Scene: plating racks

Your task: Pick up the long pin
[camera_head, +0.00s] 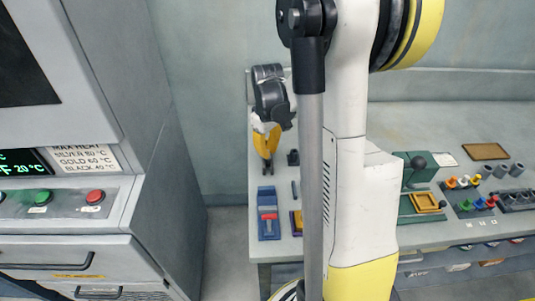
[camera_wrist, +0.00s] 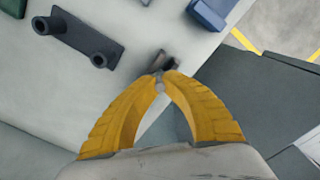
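My gripper (camera_head: 267,163) is at the left end of the workbench, pointing down. In the wrist view its two yellow fingers (camera_wrist: 161,76) come together at the tips around a small grey piece, which looks like the long pin (camera_wrist: 160,87). Only its small rounded end shows between the fingers, so its length cannot be seen. A small dark block (camera_wrist: 163,61) is just beyond the fingertips, and I cannot tell whether it touches them.
A dark holder with two round posts (camera_wrist: 79,42) lies left of the fingers in the wrist view. A blue block (camera_wrist: 207,14) is beyond them. On the bench (camera_head: 284,249) are a blue-and-red fixture (camera_head: 268,222) and a green fixture (camera_head: 417,207). A control cabinet (camera_head: 75,215) stands left.

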